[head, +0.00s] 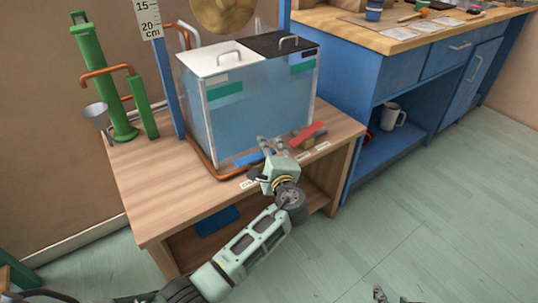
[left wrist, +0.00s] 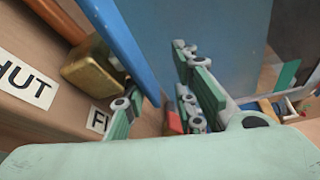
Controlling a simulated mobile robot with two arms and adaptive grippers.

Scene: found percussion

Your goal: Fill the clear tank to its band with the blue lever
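The clear tank (head: 235,125) stands on the wooden bench, with a white lid and a black lid side by side on top. It looks blue-tinted, and a green band (head: 225,90) is near the top of its left part. I cannot make out a sure water line. The blue lever (head: 247,160) is low at the tank's front; in the left wrist view the lever (left wrist: 132,48) runs between my finger pads. My left gripper (head: 270,146) is open around it, with no clear grip. A bit of my right gripper (head: 380,294) shows at the bottom edge.
A red lever (head: 308,133) is right of my left gripper. Paper labels (left wrist: 27,77) and a brass fitting (left wrist: 94,72) are by the blue lever. A copper pipe (head: 194,150) runs along the tank's base.

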